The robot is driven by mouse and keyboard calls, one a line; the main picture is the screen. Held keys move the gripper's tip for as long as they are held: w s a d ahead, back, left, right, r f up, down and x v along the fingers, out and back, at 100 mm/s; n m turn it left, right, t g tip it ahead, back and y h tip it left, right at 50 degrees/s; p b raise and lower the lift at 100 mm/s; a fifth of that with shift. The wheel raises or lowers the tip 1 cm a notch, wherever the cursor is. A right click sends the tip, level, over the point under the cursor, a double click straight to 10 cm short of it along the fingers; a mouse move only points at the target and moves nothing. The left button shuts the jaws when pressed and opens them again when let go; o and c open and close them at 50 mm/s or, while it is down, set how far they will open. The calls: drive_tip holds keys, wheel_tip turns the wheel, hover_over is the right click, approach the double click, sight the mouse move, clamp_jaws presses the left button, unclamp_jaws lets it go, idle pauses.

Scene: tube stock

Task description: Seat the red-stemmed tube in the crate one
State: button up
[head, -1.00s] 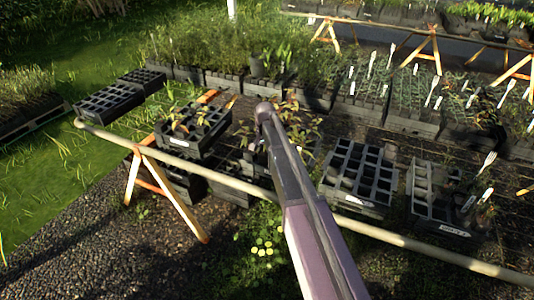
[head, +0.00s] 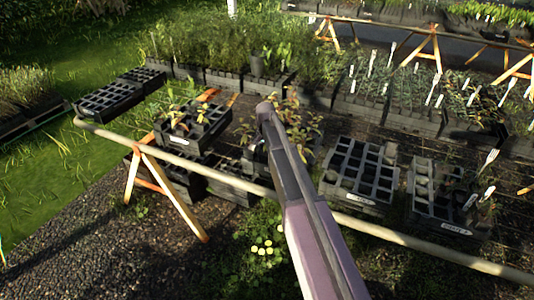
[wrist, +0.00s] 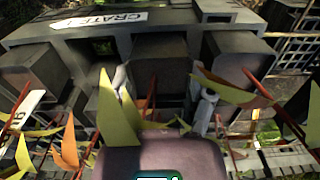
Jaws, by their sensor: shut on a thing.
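In the wrist view my gripper (wrist: 163,92) is shut around a dark grey tube (wrist: 160,62). Its pale fingers stand left and right of the tube. Red stems with green-yellow leaves (wrist: 120,115) rise in front of it and hide part of the grip. Crate one (wrist: 72,32), a dark crate with a white label reading CRATE 1, lies just beyond. Other square tubes stand either side of the held one. Whether the held tube is inside a cell I cannot tell. In the head view my arm covers the gripper and tube; reddish leaves (head: 305,128) show beside it.
In the head view a dark crate with plants (head: 190,130) stands left of my arm. Two more crates, a middle one (head: 360,178) and a right one (head: 440,205), stand to the right. A pale rail (head: 410,240) runs along the bench front. Planted trays fill the back.

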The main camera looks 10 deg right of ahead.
drive_tip(key=shift+f, duration=0.2)
drive_tip(key=o, duration=1.3)
drive_tip(key=s+n, duration=0.7)
drive_tip(key=s, duration=2)
drive_tip(key=shift+s+d+r+p, duration=0.1)
drive_tip(key=shift+s+r+p, duration=0.25)
drive_tip(key=shift+r+p, duration=0.85)
drive_tip(key=shift+s+d+r+p, duration=0.1)
drive_tip(key=shift+s+r+p, duration=0.25)
drive_tip(key=shift+r+p, duration=0.85)
drive_tip(key=shift+s+d+r+p, duration=0.1)
drive_tip(key=shift+s+r+p, duration=0.25)
drive_tip(key=shift+r+p, duration=0.85)
